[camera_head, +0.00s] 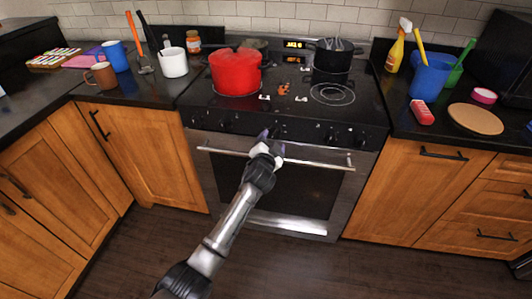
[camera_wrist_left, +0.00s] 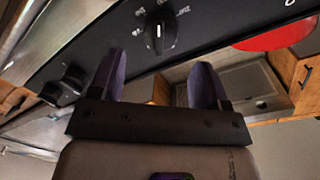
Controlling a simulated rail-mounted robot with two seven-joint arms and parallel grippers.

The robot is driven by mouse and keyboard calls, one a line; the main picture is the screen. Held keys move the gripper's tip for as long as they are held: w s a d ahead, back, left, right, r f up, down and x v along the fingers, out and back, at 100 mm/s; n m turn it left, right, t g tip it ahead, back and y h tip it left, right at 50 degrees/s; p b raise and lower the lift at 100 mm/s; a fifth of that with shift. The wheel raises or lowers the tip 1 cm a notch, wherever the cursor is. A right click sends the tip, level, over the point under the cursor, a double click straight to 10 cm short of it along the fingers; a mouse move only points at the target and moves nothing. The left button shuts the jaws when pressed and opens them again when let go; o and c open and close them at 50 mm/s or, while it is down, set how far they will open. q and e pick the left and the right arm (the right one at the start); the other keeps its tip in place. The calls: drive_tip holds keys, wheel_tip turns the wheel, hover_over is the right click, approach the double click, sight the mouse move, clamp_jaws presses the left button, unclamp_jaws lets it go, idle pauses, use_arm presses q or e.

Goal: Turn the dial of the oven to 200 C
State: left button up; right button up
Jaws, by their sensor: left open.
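The oven (camera_head: 275,188) stands in the middle of the head view, with a row of black knobs on its dark front panel. In the left wrist view a round black dial (camera_wrist_left: 160,36) with a white pointer line sits on the panel. Small white markings ring it, too small to read surely. My left gripper (camera_head: 272,133) is in front of the panel near its middle and partly hides a knob there. In the wrist view the two purple fingers (camera_wrist_left: 158,75) are apart and empty, with the dial beyond the gap between them. I see no contact. My right gripper is not in view.
The oven door's handle bar (camera_head: 325,164) runs just below the panel. A red pot (camera_head: 236,75) and a black pot (camera_head: 333,62) stand on the stove. Another knob (camera_wrist_left: 64,86) is left of the dial in the wrist view. Counters with cups and tools flank the stove.

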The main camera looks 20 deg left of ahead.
use_arm(q)
drive_tip(key=s+d+p, duration=0.1)
drive_tip(key=s+p, duration=0.1)
drive_tip(key=s, duration=0.6)
drive_tip(key=shift+s+r+p, duration=0.2)
drive_tip(key=shift+r+p, duration=0.05)
drive_tip(key=shift+p, duration=0.1)
drive_tip(key=shift+d, duration=0.1)
